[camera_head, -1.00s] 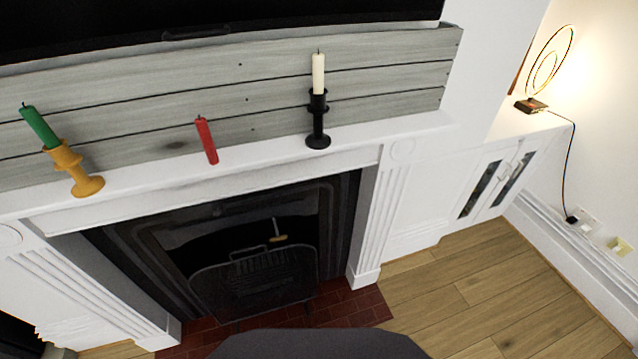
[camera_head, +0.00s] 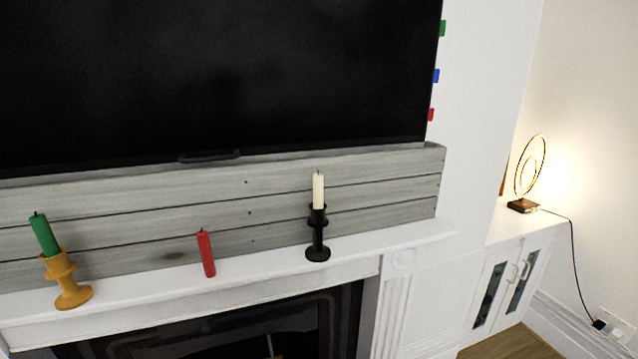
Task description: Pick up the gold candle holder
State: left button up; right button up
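The gold candle holder (camera_head: 66,281) stands upright on the left part of the white mantel (camera_head: 235,285), with a green candle (camera_head: 44,235) in its top. A red candle (camera_head: 206,254) stands on the mantel without a holder, to the right of it. A black candle holder (camera_head: 318,238) with a white candle (camera_head: 318,190) stands further right. Neither of my grippers shows in the head view.
A large dark TV (camera_head: 210,75) hangs above the grey plank backing (camera_head: 385,195) behind the mantel. The fireplace opening (camera_head: 220,335) is below. A white cabinet (camera_head: 515,275) with a glowing lamp (camera_head: 528,180) stands at the right.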

aim_at(58, 266)
jog(key=u, duration=1.55)
